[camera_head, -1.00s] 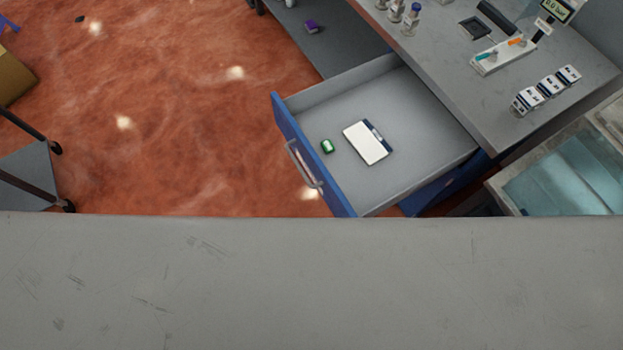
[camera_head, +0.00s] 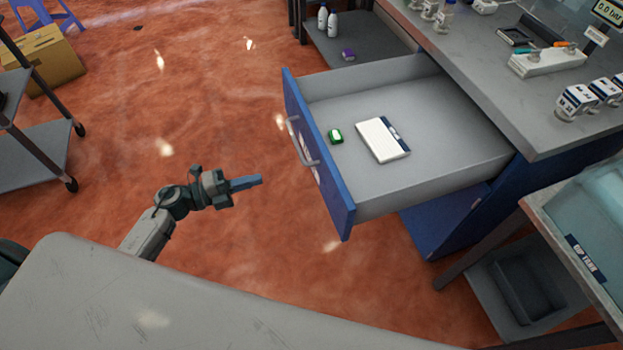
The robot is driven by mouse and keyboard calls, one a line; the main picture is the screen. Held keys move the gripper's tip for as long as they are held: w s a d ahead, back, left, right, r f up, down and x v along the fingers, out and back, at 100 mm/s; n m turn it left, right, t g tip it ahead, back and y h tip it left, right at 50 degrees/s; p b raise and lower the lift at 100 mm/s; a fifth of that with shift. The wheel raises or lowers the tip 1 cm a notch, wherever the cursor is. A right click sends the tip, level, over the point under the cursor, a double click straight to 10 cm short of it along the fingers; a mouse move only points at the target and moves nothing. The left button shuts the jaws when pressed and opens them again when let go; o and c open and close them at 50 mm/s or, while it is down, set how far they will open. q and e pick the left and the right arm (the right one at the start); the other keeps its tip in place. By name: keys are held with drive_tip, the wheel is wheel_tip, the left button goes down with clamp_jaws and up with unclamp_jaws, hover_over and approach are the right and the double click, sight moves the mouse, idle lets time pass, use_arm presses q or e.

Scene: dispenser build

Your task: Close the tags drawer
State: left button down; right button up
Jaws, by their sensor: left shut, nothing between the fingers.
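The drawer (camera_head: 440,172) is pulled far out of the blue and grey bench. Its blue front (camera_head: 337,198) faces left and carries a grey bar handle (camera_head: 300,141). A white pad with a dark blue band (camera_head: 381,141) and a small green item (camera_head: 335,136) lie inside it. My left gripper (camera_head: 260,180) is shut and empty, pointing right toward the drawer front, with a gap between them. My right gripper is out of view.
The bench top (camera_head: 475,60) bears bottles, a white holder and several white boxes. A table with a teal bin (camera_head: 600,215) stands at right. A cart (camera_head: 40,150) and cardboard box (camera_head: 45,62) are at left. Red floor between is clear. A grey surface (camera_head: 150,305) fills the foreground.

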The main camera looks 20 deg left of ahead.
sight(304, 166)
use_arm(q)
drive_tip(key=shift+p+x, duration=2.15)
drive_tip(key=shift+x, duration=4.75)
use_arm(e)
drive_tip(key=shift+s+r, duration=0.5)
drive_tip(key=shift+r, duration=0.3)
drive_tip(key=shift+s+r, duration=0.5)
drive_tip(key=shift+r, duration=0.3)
use_arm(q)
drive_tip(key=shift+w+a, duration=0.1)
